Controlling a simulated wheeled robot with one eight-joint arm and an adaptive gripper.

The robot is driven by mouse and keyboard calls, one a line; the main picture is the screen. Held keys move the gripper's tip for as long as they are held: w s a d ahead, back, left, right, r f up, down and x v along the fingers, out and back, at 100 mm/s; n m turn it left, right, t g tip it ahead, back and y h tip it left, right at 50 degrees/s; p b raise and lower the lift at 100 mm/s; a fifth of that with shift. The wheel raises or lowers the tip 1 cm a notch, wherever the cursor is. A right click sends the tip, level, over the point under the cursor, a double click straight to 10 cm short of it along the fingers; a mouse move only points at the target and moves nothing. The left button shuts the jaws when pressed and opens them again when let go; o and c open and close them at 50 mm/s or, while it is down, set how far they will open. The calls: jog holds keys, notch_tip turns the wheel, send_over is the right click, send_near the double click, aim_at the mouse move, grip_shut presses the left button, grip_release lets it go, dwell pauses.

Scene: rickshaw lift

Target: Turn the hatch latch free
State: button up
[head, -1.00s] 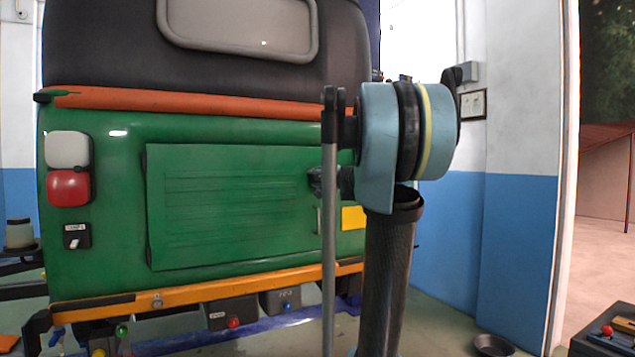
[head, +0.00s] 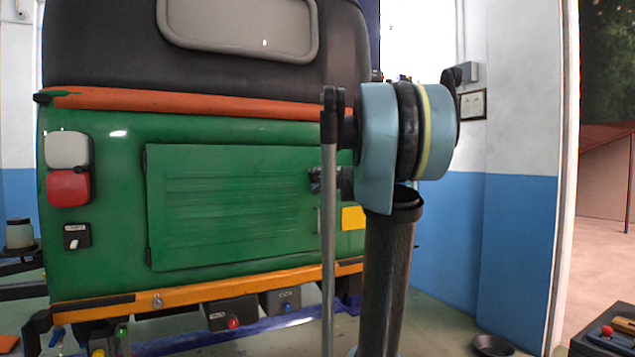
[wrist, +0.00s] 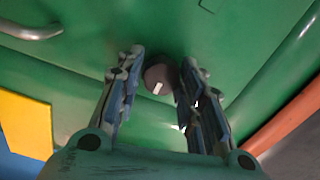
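The green hatch (head: 225,210) is shut in the rickshaw's rear panel in the head view. The latch, a round dark grey knob with a small white mark (wrist: 159,78), shows in the wrist view on the green surface. My gripper (wrist: 160,80) is open, with one finger on each side of the knob. The left finger stands apart from it; the right finger is close to its edge, and I cannot tell if it touches. In the head view my gripper (head: 316,181) is at the hatch's right edge, partly behind my arm, and the latch is hidden.
A grey bar handle (wrist: 35,30) and a yellow plate (wrist: 25,122) are near the latch. An orange bumper (head: 200,290) runs below the hatch, with small boxes under it. A dark toolbox (head: 608,335) stands at the lower right.

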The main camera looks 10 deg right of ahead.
jog(key=o, duration=0.3)
jog(key=shift+w+d+f, duration=0.1)
jog(key=shift+s, duration=0.25)
jog(key=v, duration=1.1)
jog(key=shift+s, duration=0.2)
